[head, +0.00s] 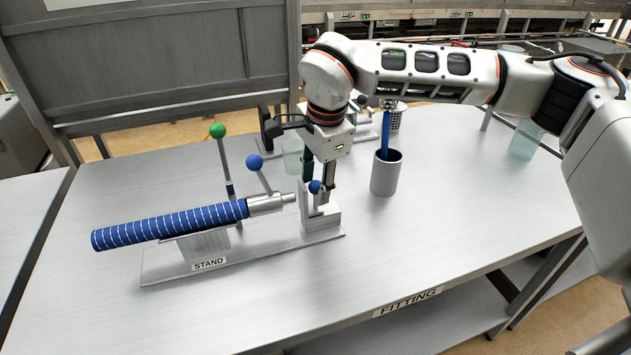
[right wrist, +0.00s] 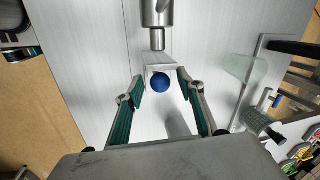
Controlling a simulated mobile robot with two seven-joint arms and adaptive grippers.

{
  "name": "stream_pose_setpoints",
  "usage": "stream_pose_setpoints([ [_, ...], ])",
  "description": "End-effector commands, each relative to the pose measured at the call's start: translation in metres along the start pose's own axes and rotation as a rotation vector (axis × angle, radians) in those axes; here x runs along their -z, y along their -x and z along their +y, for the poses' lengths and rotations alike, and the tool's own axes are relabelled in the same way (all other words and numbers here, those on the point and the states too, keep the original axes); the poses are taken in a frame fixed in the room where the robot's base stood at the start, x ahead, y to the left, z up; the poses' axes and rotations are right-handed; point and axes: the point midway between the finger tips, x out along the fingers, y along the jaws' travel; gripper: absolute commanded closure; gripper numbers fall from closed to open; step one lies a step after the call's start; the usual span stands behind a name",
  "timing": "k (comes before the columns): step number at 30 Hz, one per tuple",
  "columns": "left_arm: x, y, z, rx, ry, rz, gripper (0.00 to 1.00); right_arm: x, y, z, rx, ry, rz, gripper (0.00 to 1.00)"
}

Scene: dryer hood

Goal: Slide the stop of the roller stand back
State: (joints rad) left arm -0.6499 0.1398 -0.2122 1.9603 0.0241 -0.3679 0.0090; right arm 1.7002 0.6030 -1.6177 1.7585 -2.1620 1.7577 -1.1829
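The roller stand (head: 265,248) is a grey base labelled STAND on the table. A blue roller with white stripes (head: 170,226) rests on it, its metal shaft end (head: 268,203) pointing right. The stop (head: 320,222) is a grey upright block at the stand's right end, with a blue ball knob (head: 315,187). The shaft tip is close to the stop; I cannot tell if they touch. My right gripper (head: 319,179) points down over the stop. In the right wrist view its fingers (right wrist: 160,80) are open on both sides of the knob (right wrist: 161,83), with gaps. My left gripper is not in view.
A blue-ball lever (head: 254,162) and a green-ball lever (head: 217,131) rise behind the roller. A grey cup (head: 386,174) with a blue tool stands right of the gripper. A clear container (head: 525,140) is farther right. The table front (head: 440,240) is clear.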

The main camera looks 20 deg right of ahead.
Motion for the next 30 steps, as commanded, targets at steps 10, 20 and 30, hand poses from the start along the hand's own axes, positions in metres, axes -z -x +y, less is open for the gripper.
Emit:
stream_pose_setpoints([
  [10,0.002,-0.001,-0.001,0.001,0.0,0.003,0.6,0.0,0.0,0.0,-0.001,0.0,0.0,1.0],
  [20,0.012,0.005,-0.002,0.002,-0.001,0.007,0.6,0.036,0.004,0.007,0.0,-0.004,0.001,1.0],
  [30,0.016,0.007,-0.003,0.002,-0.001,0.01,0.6,0.054,0.003,0.01,0.001,-0.003,0.001,1.0],
])
